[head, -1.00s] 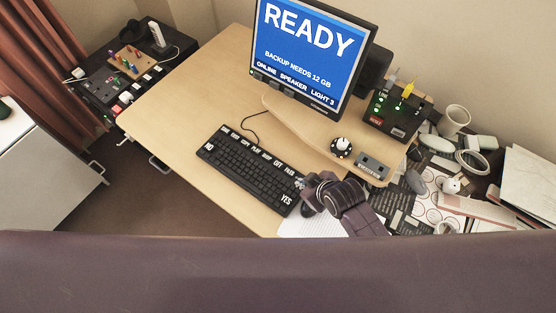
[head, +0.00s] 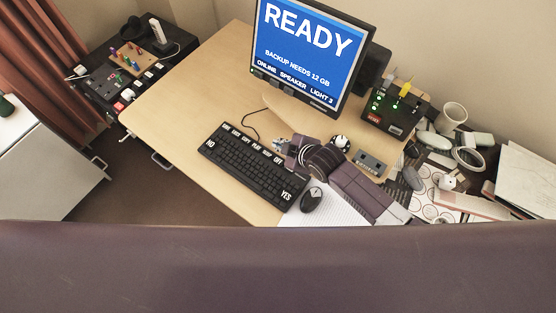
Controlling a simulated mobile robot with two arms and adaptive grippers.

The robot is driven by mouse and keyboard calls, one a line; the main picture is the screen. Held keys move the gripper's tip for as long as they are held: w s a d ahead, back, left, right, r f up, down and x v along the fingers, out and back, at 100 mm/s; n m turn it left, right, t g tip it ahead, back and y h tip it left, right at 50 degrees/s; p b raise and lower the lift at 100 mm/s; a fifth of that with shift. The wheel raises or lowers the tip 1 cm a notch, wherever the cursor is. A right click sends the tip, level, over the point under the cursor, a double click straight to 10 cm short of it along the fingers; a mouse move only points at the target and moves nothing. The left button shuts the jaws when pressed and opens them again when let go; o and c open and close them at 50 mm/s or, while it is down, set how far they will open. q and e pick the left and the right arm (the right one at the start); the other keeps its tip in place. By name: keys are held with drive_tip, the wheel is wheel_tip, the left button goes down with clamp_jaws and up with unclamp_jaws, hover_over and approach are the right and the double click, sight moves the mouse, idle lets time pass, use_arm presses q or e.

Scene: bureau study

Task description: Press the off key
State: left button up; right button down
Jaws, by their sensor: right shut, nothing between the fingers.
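The black keyboard (head: 240,165) lies on the wooden desk, with a row of white-labelled keys along its far edge and large NO and YES keys at its ends. A label near the right end of that row appears to read OFF (head: 278,160). My right gripper (head: 281,146) is shut and empty. Its fingertips are just beyond the far edge of the keyboard, close to the OFF label; I cannot tell whether they touch anything. My left gripper is not in view.
The monitor (head: 308,50) shows READY. A mouse (head: 311,199) sits right of the keyboard on white paper. A round knob (head: 340,143) and a grey device (head: 369,162) stand on the raised shelf. Clutter fills the right; the desk's left is clear.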

drive_tip(key=b, duration=0.6)
hover_over(275, 157)
drive_tip(key=s+d, duration=0.1)
drive_tip(key=s, duration=0.1)
drive_tip(key=f, duration=0.7)
drive_tip(key=shift+d, duration=0.2)
drive_tip(key=shift+f+b, duration=0.65)
drive_tip(key=shift+f, duration=0.1)
drive_tip(key=shift+f, duration=0.1)
drive_tip(key=shift+f, duration=0.3)
drive_tip(key=shift+f+b, duration=0.5)
drive_tip(key=shift+r, duration=0.1)
idle(0.4)
drive_tip(key=shift+r+p, duration=0.8)
drive_tip(key=shift+p, duration=0.15)
